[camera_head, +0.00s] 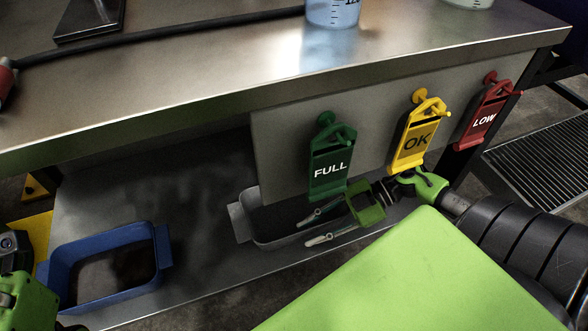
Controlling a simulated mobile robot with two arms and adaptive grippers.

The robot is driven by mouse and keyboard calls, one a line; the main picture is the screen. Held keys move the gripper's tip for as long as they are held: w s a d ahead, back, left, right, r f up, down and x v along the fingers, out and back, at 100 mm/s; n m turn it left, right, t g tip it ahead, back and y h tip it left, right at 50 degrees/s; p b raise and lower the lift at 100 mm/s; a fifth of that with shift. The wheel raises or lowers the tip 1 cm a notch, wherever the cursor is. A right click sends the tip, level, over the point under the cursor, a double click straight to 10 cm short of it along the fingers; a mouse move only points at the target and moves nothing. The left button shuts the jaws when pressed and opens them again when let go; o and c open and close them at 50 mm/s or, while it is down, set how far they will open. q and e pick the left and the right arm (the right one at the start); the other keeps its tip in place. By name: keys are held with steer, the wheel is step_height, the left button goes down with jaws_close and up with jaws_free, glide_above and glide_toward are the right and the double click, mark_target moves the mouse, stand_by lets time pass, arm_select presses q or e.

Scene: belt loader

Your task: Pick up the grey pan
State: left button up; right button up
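The grey pan (244,216) sits on the shelf under the bench, behind and below the green FULL tag. It is a shallow rectangular tray with a tab handle on its left side; its right end is partly hidden by the tag panel and my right gripper. My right gripper (309,230) reaches in from the right, at the pan's front right side. Its two fingers are apart with nothing seen between them, and I cannot tell whether they touch the pan. Green parts of my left arm show at the lower left edge, but its fingers are not in view.
A blue pan (160,270) stands on the same shelf to the left. The FULL tag (328,165), yellow OK tag (411,138) and red LOW tag (484,115) hang on pegs above the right arm. The bench top (200,75) overhangs the shelf. Bare shelf lies between the pans.

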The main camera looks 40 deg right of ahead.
jaws_close()
steer(key=shift+r, duration=0.15)
